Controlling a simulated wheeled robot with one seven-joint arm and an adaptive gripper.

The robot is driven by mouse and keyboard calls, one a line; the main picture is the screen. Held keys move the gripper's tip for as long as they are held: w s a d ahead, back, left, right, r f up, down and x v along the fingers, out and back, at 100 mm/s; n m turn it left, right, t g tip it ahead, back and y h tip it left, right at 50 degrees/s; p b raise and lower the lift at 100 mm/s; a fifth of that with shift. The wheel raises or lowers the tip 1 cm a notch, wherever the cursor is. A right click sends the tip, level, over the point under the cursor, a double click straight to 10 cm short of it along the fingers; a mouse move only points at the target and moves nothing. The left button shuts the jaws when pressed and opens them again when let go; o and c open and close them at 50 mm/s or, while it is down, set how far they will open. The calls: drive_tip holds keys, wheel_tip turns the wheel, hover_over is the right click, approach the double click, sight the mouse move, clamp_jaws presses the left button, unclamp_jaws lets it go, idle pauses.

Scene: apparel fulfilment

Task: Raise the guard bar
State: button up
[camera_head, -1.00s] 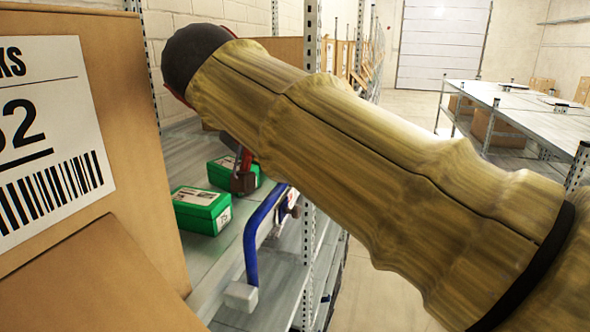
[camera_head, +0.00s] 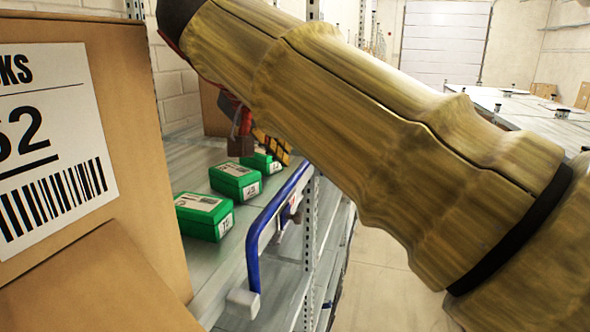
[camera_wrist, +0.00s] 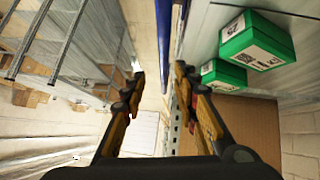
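The guard bar (camera_head: 266,220) is a blue bar along the front edge of the shelf, with a pale grey block at its near end. Its far end reaches the metal upright. My gripper (camera_head: 268,145) is beyond the bar's far end in the head view, mostly hidden by my own arm. In the wrist view, my gripper (camera_wrist: 160,78) has its two fingers spread apart. The blue bar (camera_wrist: 163,35) runs up the picture between the fingertips' lines. I see no finger contact with it, and its depth from the fingers is unclear.
Green boxes (camera_head: 204,216) stand on the grey shelf (camera_head: 190,160) behind the bar. A large labelled cardboard carton (camera_head: 140,120) fills the left. A perforated metal upright (camera_head: 309,235) stands beside the bar. The aisle floor (camera_head: 385,290) at right is clear.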

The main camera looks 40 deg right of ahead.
drive_tip(key=shift+r, duration=2.35)
